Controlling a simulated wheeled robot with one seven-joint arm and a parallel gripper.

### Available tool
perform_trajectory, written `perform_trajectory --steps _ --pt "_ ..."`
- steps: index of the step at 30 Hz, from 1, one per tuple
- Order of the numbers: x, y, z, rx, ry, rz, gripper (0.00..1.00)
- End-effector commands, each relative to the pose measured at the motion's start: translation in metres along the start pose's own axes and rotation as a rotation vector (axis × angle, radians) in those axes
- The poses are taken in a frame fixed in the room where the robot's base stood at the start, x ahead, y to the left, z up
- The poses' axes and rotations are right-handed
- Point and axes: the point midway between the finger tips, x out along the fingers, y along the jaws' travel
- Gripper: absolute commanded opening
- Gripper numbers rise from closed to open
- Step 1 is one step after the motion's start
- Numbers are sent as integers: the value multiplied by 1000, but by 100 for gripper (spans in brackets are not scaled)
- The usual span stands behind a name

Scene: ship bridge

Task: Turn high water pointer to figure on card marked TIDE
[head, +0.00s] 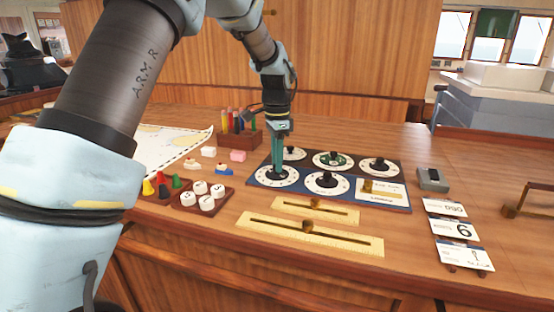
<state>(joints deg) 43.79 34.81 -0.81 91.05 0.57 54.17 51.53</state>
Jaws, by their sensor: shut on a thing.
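A dark blue panel (300,202) on the wooden desk bears several white round dials with black knobs. My gripper (277,170) points down at the front-left dial (260,178) and is shut on its black knob, mostly hidden by the fingers. A second front dial (341,187) is to its right, and more dials are in the back row. I cannot read which dial is high water. Three cards stand at the right: one seems to read 090 (445,208), one shows a 6 (455,230), and the lowest (464,257) is unclear. Their small headings are too small to read.
Two brass slider plates (350,243) lie in front of the panel. Left are a tray of coloured pegs and white pieces (205,204), a chart (160,150), and small model boats. A wooden pen holder (240,139) stands behind. A grey box (432,179) is at the right.

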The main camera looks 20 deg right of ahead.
Motion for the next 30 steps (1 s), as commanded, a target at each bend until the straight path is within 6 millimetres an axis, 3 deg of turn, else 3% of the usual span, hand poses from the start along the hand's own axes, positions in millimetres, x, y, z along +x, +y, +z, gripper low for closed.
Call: perform_trajectory --steps 18,30 --pt "-1 0 -1 -561 0 -1 0" --pt "-1 0 -1 -802 2 -1 0"
